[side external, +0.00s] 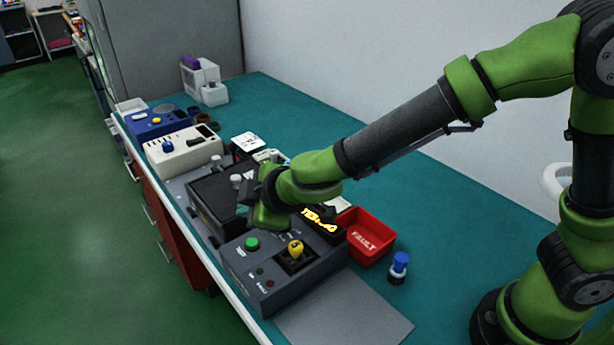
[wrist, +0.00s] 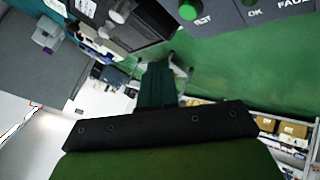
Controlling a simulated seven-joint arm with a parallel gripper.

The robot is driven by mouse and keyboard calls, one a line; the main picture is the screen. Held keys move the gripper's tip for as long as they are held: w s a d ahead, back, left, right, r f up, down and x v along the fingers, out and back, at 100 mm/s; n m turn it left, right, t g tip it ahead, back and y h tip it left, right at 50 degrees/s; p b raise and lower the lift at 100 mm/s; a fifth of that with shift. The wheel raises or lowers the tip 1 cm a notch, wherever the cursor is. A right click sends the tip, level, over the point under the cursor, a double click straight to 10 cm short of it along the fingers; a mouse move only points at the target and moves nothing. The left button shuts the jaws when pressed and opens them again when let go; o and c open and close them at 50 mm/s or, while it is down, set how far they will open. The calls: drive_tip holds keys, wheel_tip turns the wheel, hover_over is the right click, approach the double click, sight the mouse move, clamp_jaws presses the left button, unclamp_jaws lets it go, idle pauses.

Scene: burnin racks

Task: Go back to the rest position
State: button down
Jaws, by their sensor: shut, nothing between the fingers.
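My gripper (wrist: 156,66) shows in the wrist view with its fingers together and nothing between them. In the side view my green wrist is over the dark grey test unit, close to its back left part; the fingers are hard to make out there. The unit (side external: 262,272) has a green button (side external: 252,244), a yellow-topped lever (side external: 295,248) and a lit yellow display (side external: 319,219). The green button also shows at the top of the wrist view (wrist: 188,10). I cannot tell whether my gripper touches anything.
A black box (side external: 212,198) with light knobs stands left of the test unit. A red bin marked FAULT (side external: 366,238) and a blue-capped item (side external: 399,264) are to the right. A white unit (side external: 184,150) and a blue unit (side external: 157,122) stand farther back.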

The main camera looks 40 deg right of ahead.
drive_tip(key=shift+d, duration=0.1)
drive_tip(key=shift+s+d+f+m+g+h, duration=0.2)
drive_tip(key=shift+s+d+f+m+h, duration=0.1)
drive_tip(key=shift+s+d, duration=0.25)
drive_tip(key=shift+s+d+f+m+g+h, duration=0.2)
drive_tip(key=shift+s+d+f, duration=0.15)
drive_tip(key=shift+d, duration=0.3)
drive_tip(key=s+d+r+m, duration=0.5)
drive_tip(key=s+d+m, duration=0.2)
drive_tip(key=d, duration=0.3)
drive_tip(key=s+d+r+m+g+y, duration=0.1)
drive_tip(key=s+d+r+m, duration=0.5)
drive_tip(key=s+d, duration=0.4)
drive_tip(key=shift+s+d+m, duration=0.2)
drive_tip(key=shift+s+m, duration=0.05)
drive_tip(key=shift+m, duration=0.45)
